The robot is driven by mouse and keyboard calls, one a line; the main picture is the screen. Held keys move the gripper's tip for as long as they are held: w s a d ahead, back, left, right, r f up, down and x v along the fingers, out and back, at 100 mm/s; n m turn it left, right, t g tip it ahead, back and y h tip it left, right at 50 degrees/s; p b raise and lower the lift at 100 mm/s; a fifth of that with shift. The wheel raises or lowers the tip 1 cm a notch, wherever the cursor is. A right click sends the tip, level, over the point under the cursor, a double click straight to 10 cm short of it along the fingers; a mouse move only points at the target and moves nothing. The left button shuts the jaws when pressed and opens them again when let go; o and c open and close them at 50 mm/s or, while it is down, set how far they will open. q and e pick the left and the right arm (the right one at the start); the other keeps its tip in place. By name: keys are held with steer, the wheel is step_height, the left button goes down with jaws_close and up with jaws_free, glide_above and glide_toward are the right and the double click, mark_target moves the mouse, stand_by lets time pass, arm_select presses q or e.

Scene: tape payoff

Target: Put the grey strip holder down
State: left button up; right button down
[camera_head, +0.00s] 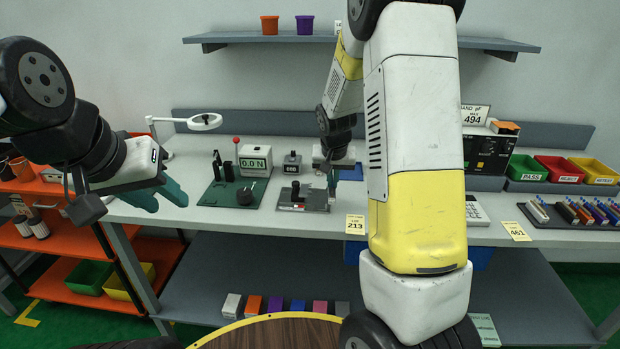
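A low grey holder (316,201) with a dark block and a small red spot on top is on the bench, right of a green mat; I take it to be the grey strip holder. My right gripper (332,184) points down at its right end. The fingers are small and partly hidden, so I cannot tell whether they grip it or whether it rests fully on the bench. My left gripper (160,196) has teal fingers spread apart, empty, in front of the bench's left end.
A green mat (215,197) carries a force gauge reading 0.0 N (255,161) and a black tape fixture. A tag marked 213 (355,224) is at the bench's front edge. My large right arm hides the middle right. Coloured bins (558,170) and a strip rack stand far right.

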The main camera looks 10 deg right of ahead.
steer(key=w, duration=0.1)
steer(key=w+a, duration=0.1)
steer(key=w, duration=0.1)
steer(key=w+a, duration=0.1)
steer(key=shift+w+a+f, duration=0.2)
steer(key=shift+a+f, duration=0.05)
steer(key=shift+f, duration=1.75)
steer(key=shift+s+f, duration=0.1)
steer(key=shift+f, duration=0.05)
steer(key=c, duration=1.6)
jaws_free()
steer(key=shift+c, duration=0.2)
